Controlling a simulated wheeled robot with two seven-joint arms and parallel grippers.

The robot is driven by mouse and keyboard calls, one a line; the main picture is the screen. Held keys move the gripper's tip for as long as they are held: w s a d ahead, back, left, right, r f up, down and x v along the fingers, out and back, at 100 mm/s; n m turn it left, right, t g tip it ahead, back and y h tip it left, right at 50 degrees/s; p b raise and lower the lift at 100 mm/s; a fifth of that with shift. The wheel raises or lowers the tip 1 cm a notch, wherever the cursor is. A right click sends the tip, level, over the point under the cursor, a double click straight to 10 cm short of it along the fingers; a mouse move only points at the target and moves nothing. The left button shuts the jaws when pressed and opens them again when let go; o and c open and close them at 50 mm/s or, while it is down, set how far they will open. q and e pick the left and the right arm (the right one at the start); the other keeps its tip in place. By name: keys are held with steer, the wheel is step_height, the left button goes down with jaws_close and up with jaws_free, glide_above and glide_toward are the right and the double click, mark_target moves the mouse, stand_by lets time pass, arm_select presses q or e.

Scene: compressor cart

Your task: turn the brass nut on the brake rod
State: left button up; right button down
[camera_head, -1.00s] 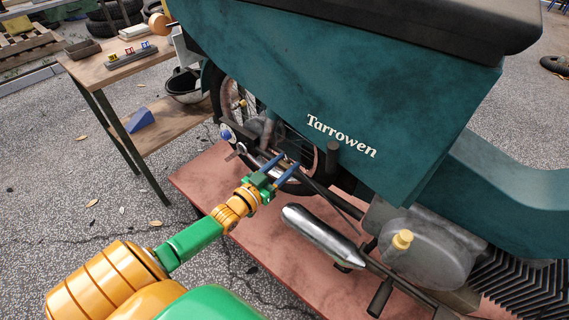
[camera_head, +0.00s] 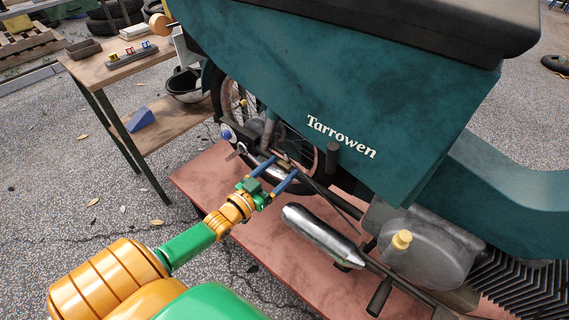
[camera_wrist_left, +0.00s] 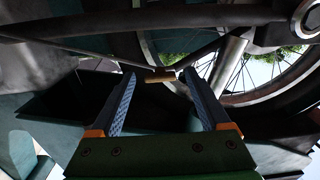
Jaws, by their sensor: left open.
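The brass nut (camera_wrist_left: 160,77) shows in the left wrist view as a small brass-coloured piece between and just beyond my fingertips. In the head view it is too small to make out clearly, near my fingertips. The thin brake rod (camera_head: 342,204) seems to run along the motorcycle's lower side, above the silver muffler. My left gripper (camera_head: 286,165) has blue fingers that are apart and point toward the rear wheel area. In the left wrist view the open fingers (camera_wrist_left: 159,75) flank the nut, with no clear contact. My right gripper is not in view.
The teal motorcycle panel (camera_head: 330,95) overhangs the work area. The silver muffler (camera_head: 318,234) lies close to the right of my gripper. The reddish platform (camera_head: 215,180) is below. A wooden table (camera_head: 105,72) stands at the left. Spokes and rim of a wheel (camera_wrist_left: 255,80) lie behind the nut.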

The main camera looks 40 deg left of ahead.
arm_select(q)
steer(key=s, duration=0.5)
steer(key=shift+a, duration=0.2)
steer(key=s+d+f+g+y, duration=0.1)
steer(key=s+d+f+g, duration=0.1)
steer(key=s+f+g, duration=0.5)
steer(key=s+d+f+g, duration=0.1)
steer(key=s+f, duration=0.4)
steer(key=f, duration=0.7)
steer(key=s+d+f+g+y, duration=0.1)
steer(key=s+d+f+g, duration=0.1)
steer(key=s+f+g, duration=0.5)
steer(key=s+d+f+m+g, duration=0.1)
steer(key=s+d+f, duration=0.25)
steer(key=s, duration=0.25)
steer(key=s+d+f+m+g, duration=0.1)
steer(key=s+d+f, duration=0.25)
steer(key=s, duration=0.25)
step_height(320, 180, up, 16)
steer(key=a+p, duration=0.1)
steer(key=p, duration=1.6)
steer(key=shift+r+n+h, duration=0.25)
steer(key=shift+n+h, duration=0.05)
steer(key=shift+h, duration=0.1)
